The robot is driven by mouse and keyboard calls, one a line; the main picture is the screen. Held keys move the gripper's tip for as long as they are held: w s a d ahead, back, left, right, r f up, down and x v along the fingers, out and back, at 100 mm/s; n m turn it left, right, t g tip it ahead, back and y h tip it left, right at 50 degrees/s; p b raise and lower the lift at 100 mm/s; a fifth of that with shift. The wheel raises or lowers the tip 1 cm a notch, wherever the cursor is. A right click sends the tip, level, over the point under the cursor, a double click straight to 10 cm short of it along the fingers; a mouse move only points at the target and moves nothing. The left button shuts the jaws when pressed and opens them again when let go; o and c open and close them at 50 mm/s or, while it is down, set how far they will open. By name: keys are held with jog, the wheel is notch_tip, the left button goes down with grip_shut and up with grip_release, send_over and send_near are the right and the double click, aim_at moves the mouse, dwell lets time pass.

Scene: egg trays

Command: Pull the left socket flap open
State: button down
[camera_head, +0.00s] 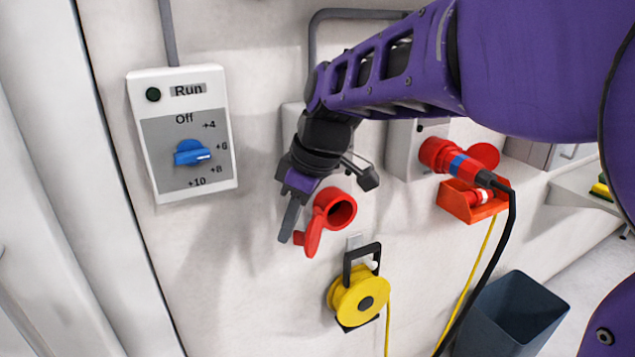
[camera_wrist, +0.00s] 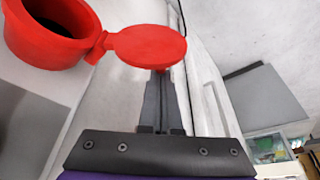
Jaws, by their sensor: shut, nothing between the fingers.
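The left socket (camera_head: 341,210) is a red round housing on the wall, and its dark opening shows. Its red flap (camera_head: 312,238) stands swung out from the opening, to the left of it. In the wrist view the socket (camera_wrist: 38,45) is at the upper left, and the round flap (camera_wrist: 148,45) joins it by a hinge. My gripper (camera_head: 285,236) is shut and empty, its fingers just left of the flap. In the wrist view the fingers (camera_wrist: 161,90) reach up to the flap's lower edge, partly hidden by it; I cannot tell whether they touch.
A switch box (camera_head: 185,135) with a blue knob is on the left. A second red socket (camera_head: 436,154) with a plug and black cable is on the right. A yellow cable reel (camera_head: 345,303) hangs below. A dark bin (camera_head: 512,318) stands at lower right.

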aim_at(303, 233)
jog(key=shift+r, duration=0.1)
jog(key=d+n, duration=0.1)
jog(key=n, duration=0.1)
jog(key=s+n+g+b, duration=0.1)
jog(key=shift+s+d+n, duration=0.15)
jog(key=shift+d+n, duration=0.2)
jog(key=shift+n, duration=0.05)
jog(key=shift+s+d, duration=0.25)
jog(key=shift+d, duration=0.2)
jog(key=shift+w+a, duration=0.15)
